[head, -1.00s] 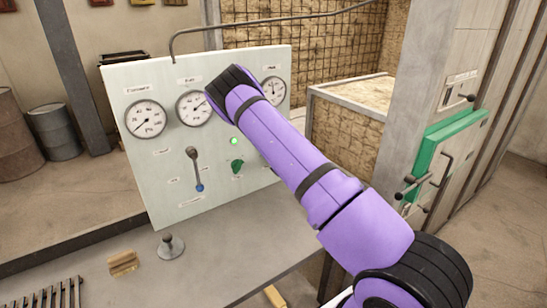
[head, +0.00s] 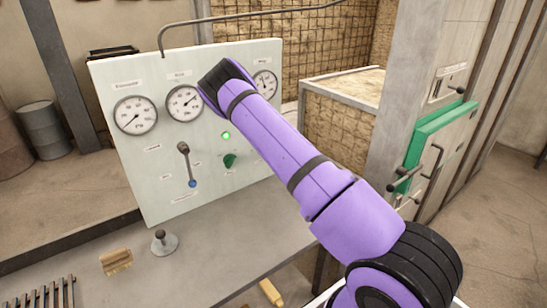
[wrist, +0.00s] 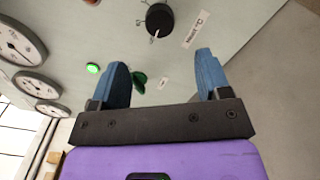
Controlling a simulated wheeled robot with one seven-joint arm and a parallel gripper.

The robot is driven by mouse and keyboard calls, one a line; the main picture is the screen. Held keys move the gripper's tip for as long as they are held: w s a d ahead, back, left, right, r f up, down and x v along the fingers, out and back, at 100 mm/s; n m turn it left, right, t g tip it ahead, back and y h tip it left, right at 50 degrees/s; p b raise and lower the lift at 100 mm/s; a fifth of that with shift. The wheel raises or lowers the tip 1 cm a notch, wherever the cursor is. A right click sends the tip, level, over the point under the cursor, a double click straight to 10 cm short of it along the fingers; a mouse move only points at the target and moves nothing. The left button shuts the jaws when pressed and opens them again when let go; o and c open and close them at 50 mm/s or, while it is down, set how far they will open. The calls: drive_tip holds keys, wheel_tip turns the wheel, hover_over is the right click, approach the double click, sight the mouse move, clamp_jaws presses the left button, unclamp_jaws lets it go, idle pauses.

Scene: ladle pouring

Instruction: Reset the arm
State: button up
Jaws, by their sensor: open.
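My gripper (wrist: 163,82) shows in the wrist view with two blue fingers spread apart and nothing between them. It faces the pale control panel (wrist: 190,85), near a black knob (wrist: 160,20) and a green knob (wrist: 139,82). In the head view my purple arm reaches up and left across the right part of the panel (head: 150,180), and the gripper itself is hidden there. The panel bears round gauges (head: 135,115), a lever (head: 187,163) with a blue end, a lit green lamp (head: 226,135) and a green knob (head: 230,160).
A grey bench (head: 210,250) lies before the panel, holding a small knobbed stand (head: 163,242), a brush (head: 116,261) and a grate (head: 45,292). A furnace with a green door (head: 440,130) stands at right. Barrels (head: 45,130) stand at left.

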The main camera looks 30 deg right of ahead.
drive_tip(key=shift+s, duration=0.65)
drive_tip(key=a+r+m+g+h, duration=0.3)
drive_tip(key=r+m+g+h, duration=0.15)
drive_tip(key=r+m, duration=1.15)
drive_tip(key=s+a+r+m+g+y, duration=0.1)
drive_tip(key=s+a+r+m+g, duration=0.15)
drive_tip(key=s+r, duration=0.2)
drive_tip(key=s+a+r+m+g+y, duration=0.1)
drive_tip(key=s+a+r, duration=0.25)
drive_tip(key=r, duration=0.25)
drive_tip(key=s+a+r+m+g, duration=0.1)
drive_tip(key=s+a+r, duration=0.2)
drive_tip(key=s, duration=0.5)
drive_tip(key=s+a+r+m+g+y, duration=0.1)
drive_tip(key=s+a+r+m+g, duration=0.1)
drive_tip(key=s, duration=0.7)
drive_tip(key=s+a+r+m+g+y, duration=0.1)
drive_tip(key=s+a+r+m, duration=0.1)
drive_tip(key=s+a, duration=0.3)
drive_tip(key=s+r, duration=0.1)
drive_tip(key=s, duration=0.3)
drive_tip(key=shift+s+r+g, duration=0.15)
drive_tip(key=shift+r+g, duration=0.15)
drive_tip(key=shift+g, duration=0.1)
